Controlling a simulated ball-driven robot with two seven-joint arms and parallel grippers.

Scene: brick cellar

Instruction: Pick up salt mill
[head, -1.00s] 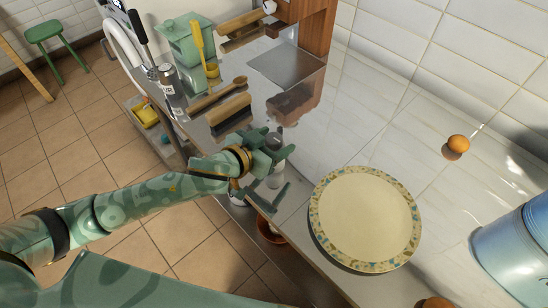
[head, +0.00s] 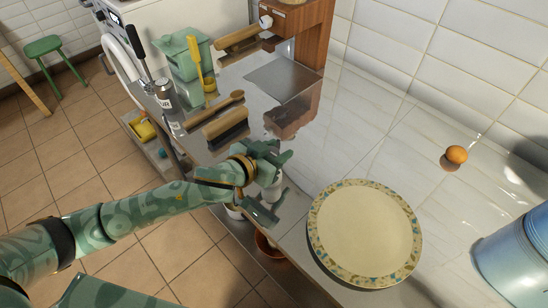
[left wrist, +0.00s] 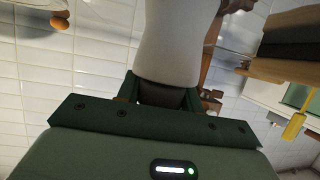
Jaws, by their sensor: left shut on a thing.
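The salt mill (head: 273,188), a pale, whitish piece, shows in part between the fingers of my left gripper (head: 276,184) in the head view. The gripper is shut on it, near the front edge of the counter and left of the plate. In the left wrist view the mill (left wrist: 175,45) is a smooth pale body with a dark lower part between the jaws. The fingers hide much of it in the head view. I cannot tell whether its foot touches the counter. My right gripper is not in view.
A patterned plate (head: 365,235) lies right of the gripper. An egg (head: 456,154) and a blue container (head: 515,255) are right.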

